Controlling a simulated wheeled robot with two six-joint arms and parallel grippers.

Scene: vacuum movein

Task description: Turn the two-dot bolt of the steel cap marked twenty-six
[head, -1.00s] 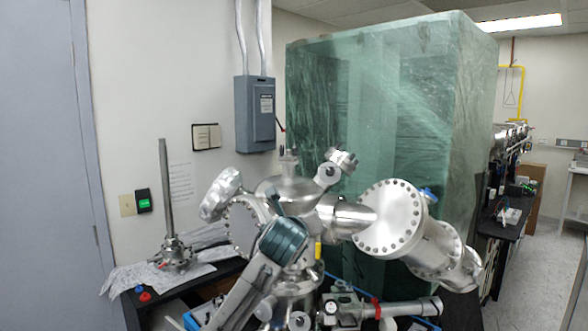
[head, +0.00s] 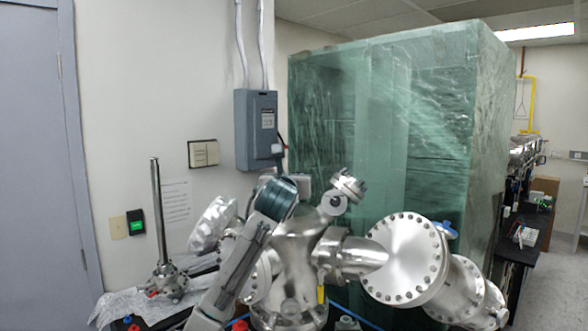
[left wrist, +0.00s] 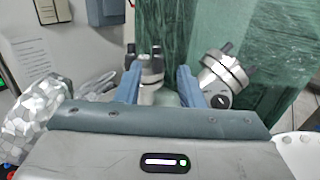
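No marking of twenty-six or two dots is legible, so I cannot tell which cap is the named one. Steel pieces with bolts include a large round flange (head: 405,260) at the right of the head view and a small tilted fitting (head: 348,187) at the top. My left gripper (left wrist: 158,74) shows two blue fingers standing apart in the left wrist view. A small steel fitting with upright bolts (left wrist: 153,66) appears between or beyond them; contact cannot be told. In the head view my left arm hides the gripper's fingers. My right gripper is not in view.
A steel chamber body (head: 298,262) stands in the middle. A tall green-wrapped crate (head: 385,130) rises behind it. A grey electrical box (head: 256,130) is on the wall. A steel rod on a flange (head: 160,230) stands on foil at left. A foil-wrapped piece (left wrist: 35,115) lies left of the gripper.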

